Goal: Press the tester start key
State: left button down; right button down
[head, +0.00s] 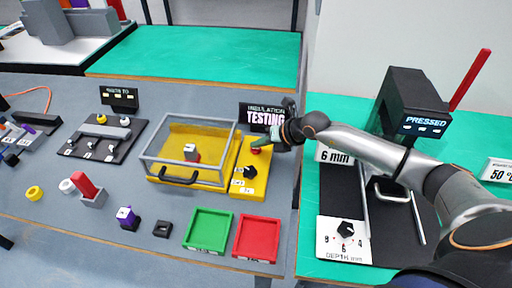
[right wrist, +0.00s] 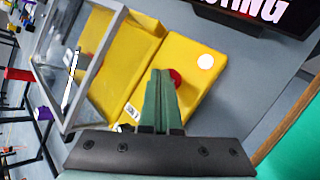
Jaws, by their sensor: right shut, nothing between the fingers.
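The yellow insulation tester (head: 244,184) stands on the grey table; its display (head: 266,118) reads "INSULATION TESTING". The red start key (head: 256,150) is on the tester's right-hand panel, above a black knob (head: 250,171). My right gripper (head: 269,144) is shut and empty, with its tips at the key. In the right wrist view the green fingers (right wrist: 162,76) partly cover the red key (right wrist: 175,77); I cannot tell whether they touch it. A white round lamp (right wrist: 206,62) is beside it. My left gripper is not in view.
A clear-lidded box (head: 190,152) with a grey and red part inside forms the tester's left side. Green (head: 208,230) and red (head: 256,238) trays lie in front. A black press (head: 412,105) reading "PRESSED" stands on the right, near my right arm.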

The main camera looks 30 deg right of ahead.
aim_at(259, 151)
jog(key=shift+r+p, duration=0.75)
notch_tip(259, 151, up, 5)
jog(key=p, duration=0.4)
jog(key=shift+r, duration=0.1)
dwell(0.7)
